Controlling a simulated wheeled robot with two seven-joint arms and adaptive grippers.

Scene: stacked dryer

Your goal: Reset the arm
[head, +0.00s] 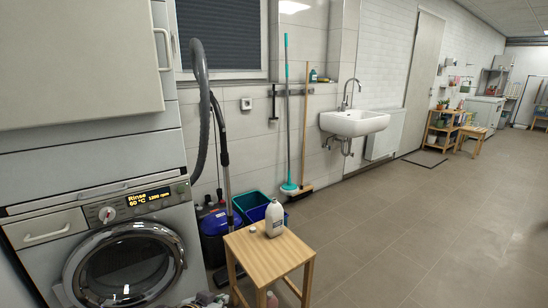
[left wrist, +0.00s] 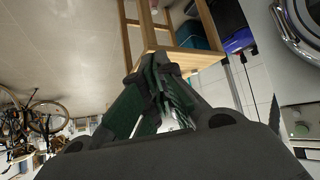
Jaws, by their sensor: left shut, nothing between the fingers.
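My left gripper (left wrist: 160,66) shows in the left wrist view, where the scene appears upside down. Its green-sided fingers are shut with nothing between them. The fingertips appear in front of the wooden stool, with no clear contact. I cannot clearly make out either gripper in the head view. The right gripper is not in view. The lower machine (head: 110,240) stands at the left in the head view with its round door shut and its display lit. Above it is a pale panel with a handle (head: 75,60).
A wooden stool (head: 262,246) stands right of the machine, carrying a white bottle (head: 274,218). Blue bins (head: 257,208) and a vacuum hose (head: 200,90) stand behind. A sink (head: 354,122) is on the back wall. The floor (head: 410,220) at the right is clear.

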